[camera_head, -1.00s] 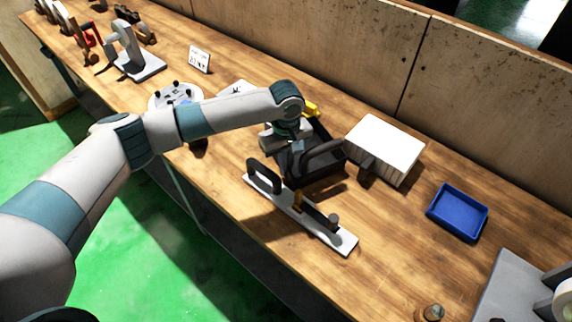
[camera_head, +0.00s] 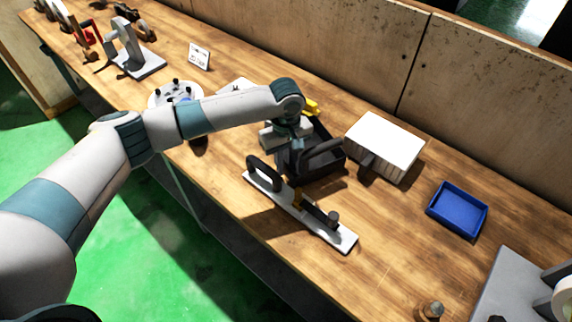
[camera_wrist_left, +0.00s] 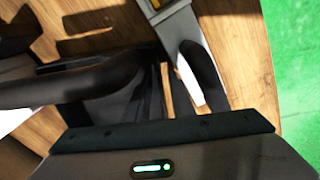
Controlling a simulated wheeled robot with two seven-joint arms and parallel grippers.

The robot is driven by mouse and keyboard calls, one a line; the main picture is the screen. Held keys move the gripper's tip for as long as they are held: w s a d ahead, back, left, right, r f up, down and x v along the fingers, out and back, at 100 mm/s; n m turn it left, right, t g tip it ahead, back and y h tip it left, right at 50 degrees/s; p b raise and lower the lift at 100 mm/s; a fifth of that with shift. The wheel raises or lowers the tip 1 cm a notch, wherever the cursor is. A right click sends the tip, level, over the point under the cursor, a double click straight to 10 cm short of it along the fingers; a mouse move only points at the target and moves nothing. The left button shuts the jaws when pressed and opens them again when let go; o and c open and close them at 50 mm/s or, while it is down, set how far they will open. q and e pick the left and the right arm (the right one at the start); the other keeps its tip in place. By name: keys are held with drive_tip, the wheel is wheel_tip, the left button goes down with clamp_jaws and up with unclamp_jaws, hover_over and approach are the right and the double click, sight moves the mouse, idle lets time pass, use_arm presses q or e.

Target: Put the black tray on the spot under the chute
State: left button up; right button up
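The black tray (camera_head: 333,171) lies on the wooden table in the middle of the head view, partly hidden by my left gripper. I cannot tell whether a finger touches the tray. No chute or marked spot can be made out. My right gripper is not in view.
A pale flat bar (camera_head: 318,222) with a yellow part and a dark knob lies in front of the tray. A white-topped block (camera_head: 386,143) stands right of it, then a blue tray (camera_head: 459,208). A grey machine (camera_head: 505,285) stands at lower right. Bare table lies between.

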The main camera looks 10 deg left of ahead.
use_arm(q)
wheel_tip(320, 180, up, 12)
drive_tip(key=b, duration=0.3)
drive_tip(key=shift+f, duration=0.15)
idle(0.4)
